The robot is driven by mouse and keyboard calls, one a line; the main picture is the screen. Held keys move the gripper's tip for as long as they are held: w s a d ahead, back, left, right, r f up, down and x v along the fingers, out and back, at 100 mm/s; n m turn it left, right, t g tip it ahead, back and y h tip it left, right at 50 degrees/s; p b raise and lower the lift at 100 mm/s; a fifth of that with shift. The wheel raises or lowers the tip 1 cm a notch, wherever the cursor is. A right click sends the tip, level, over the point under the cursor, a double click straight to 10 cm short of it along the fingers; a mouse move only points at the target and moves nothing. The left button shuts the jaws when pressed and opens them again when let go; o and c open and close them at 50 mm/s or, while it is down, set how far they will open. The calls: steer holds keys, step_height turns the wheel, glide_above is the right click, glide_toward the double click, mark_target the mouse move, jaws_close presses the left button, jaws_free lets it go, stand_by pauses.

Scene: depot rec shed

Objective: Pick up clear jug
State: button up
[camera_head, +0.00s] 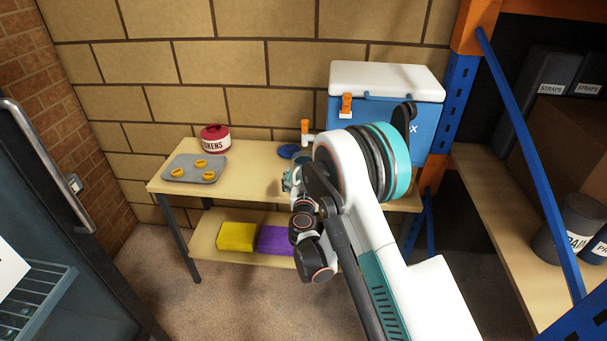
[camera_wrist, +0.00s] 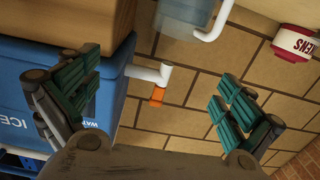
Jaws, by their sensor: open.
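The clear jug (camera_wrist: 187,12) shows at the top of the wrist view, which looks upside down. It is see-through with a white handle, and the frame edge cuts it off. In the head view my arm hides most or all of it. My gripper (camera_head: 291,181) is beside the table's upper shelf, partly hidden by my arm. In the wrist view its green-padded fingers stand wide apart with nothing between them touching. The jug lies beyond the fingertips, apart from them.
A blue cooler (camera_head: 432,120) with a white tap (camera_wrist: 150,73) stands close by at the right. A blue disc (camera_head: 289,151), a red tokens tin (camera_head: 214,140) and a grey tray (camera_head: 197,161) are on the table (camera_head: 258,157). Blue-and-orange racking (camera_head: 459,90) bounds the right side.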

mark_target(304, 166)
steer(key=shift+y, duration=0.4)
steer(key=w+f, duration=0.1)
steer(key=w, duration=0.1)
steer(key=w+a+f+b, duration=0.1)
steer(key=w, duration=0.2)
steer(key=w+a+f+b, duration=0.1)
steer(key=w, duration=0.1)
steer(key=shift+w, duration=0.4)
steer(key=w+b, duration=0.2)
steer(key=w, duration=0.2)
steer(key=shift+w+f+b, duration=0.25)
steer(key=shift+w+b, duration=0.15)
steer(key=shift+w+r, duration=0.15)
steer(key=shift+w, duration=0.15)
steer(key=shift+c, duration=0.2)
steer(key=c, duration=1.9)
